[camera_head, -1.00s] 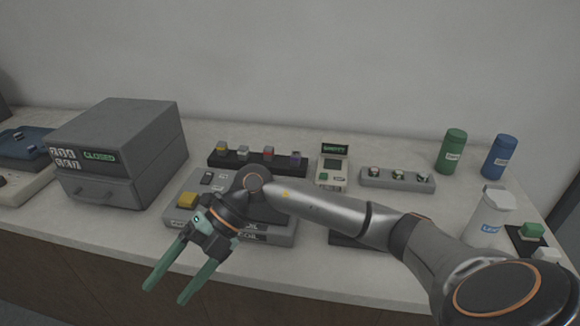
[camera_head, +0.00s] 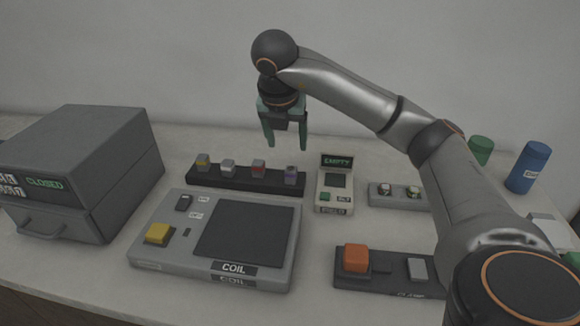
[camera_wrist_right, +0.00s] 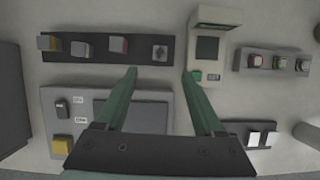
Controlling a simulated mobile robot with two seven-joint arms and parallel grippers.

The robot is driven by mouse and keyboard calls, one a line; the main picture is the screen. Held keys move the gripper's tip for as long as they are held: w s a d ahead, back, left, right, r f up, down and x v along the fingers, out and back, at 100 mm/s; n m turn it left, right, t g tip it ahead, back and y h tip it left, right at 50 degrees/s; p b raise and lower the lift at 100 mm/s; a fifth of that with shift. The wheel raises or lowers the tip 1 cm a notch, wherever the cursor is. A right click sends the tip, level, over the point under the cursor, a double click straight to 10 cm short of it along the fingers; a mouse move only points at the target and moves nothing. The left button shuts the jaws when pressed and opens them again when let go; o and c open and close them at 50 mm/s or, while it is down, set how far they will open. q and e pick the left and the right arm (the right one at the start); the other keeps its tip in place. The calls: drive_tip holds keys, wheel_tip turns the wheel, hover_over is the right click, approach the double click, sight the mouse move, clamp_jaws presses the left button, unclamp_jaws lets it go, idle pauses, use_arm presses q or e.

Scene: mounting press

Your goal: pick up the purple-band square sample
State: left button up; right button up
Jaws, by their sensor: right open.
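The purple-band square sample (camera_head: 291,174) is the rightmost of several small samples on a long black rack (camera_head: 240,184). It also shows in the right wrist view (camera_wrist_right: 159,51), at the right end of the rack. My right gripper (camera_head: 287,146) is open and empty, pointing down above that end of the rack. In the right wrist view the gripper's green fingertips (camera_wrist_right: 160,72) are apart, with the sample just beyond the gap between them. My left gripper is in neither current view.
A small tester (camera_head: 335,184) reading EMPTY stands right of the rack, close to the sample. A grey coil unit (camera_head: 155,264) lies in front. A grey holder (camera_head: 378,196) with round samples is further right, partly behind my arm. A grey oven-like box (camera_head: 90,150) stands left.

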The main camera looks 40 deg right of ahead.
sight(291, 169)
drive_tip(key=x, duration=1.2)
drive_tip(key=shift+f+b, duration=0.2)
drive_tip(key=shift+b, duration=0.15)
drive_tip(key=shift+c, duration=0.2)
clamp_jaws()
drive_tip(key=shift+r, duration=0.1)
